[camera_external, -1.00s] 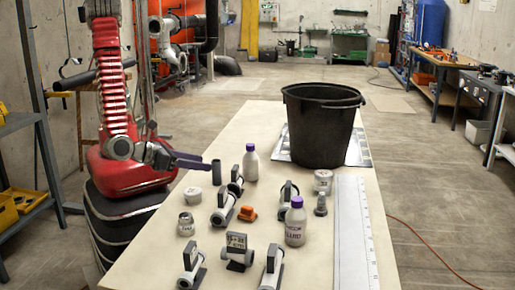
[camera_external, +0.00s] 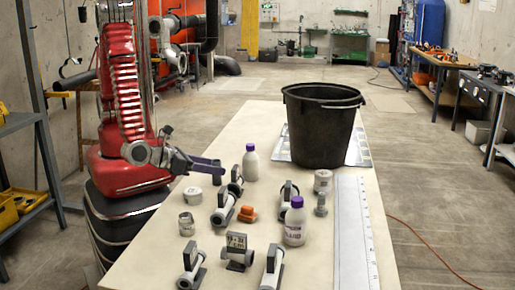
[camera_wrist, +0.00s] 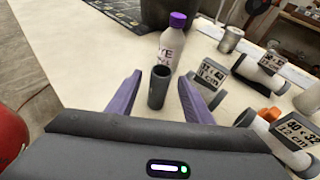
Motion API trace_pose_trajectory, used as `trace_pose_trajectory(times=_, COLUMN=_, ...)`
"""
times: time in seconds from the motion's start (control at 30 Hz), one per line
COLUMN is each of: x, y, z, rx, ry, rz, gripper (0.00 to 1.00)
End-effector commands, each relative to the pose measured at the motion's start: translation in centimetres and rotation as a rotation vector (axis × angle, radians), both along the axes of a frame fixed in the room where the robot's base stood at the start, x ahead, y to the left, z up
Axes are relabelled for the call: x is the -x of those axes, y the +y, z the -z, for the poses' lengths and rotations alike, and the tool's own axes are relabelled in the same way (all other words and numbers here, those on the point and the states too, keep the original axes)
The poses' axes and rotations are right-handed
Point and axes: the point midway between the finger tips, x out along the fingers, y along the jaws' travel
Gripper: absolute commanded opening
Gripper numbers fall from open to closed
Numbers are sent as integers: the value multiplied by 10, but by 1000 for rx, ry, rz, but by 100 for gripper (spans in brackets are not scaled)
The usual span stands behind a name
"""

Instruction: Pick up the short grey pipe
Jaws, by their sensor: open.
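The short grey pipe (camera_wrist: 158,88) is a dark grey hollow tube standing upright on the table. In the wrist view it stands between the two purple fingers of my gripper (camera_wrist: 160,76), with a visible gap on each side. The fingers are open and do not appear to touch it. In the external view my gripper (camera_external: 218,166) is at the left side of the table, and its fingers hide the upper part of the pipe (camera_external: 216,180).
A purple-capped bottle (camera_wrist: 172,45) stands just behind the pipe. Labelled pipe fittings (camera_wrist: 215,72) and an orange part (camera_wrist: 268,114) lie to the right. A black bucket (camera_external: 320,130) stands farther back on the table (camera_external: 245,115). A white jar (camera_external: 192,194) is near the pipe.

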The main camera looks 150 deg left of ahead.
Motion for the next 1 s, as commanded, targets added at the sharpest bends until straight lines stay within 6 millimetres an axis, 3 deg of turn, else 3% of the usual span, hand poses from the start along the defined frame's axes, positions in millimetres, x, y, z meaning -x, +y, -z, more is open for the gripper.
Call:
trace_pose_trajectory(times=0.47, x=0, y=0, z=0, rx=0, ry=0, rz=0, gripper=46)
trace_pose_trajectory(times=1.0, x=0, y=0, z=0, rx=0, ry=0, rz=0, gripper=10)
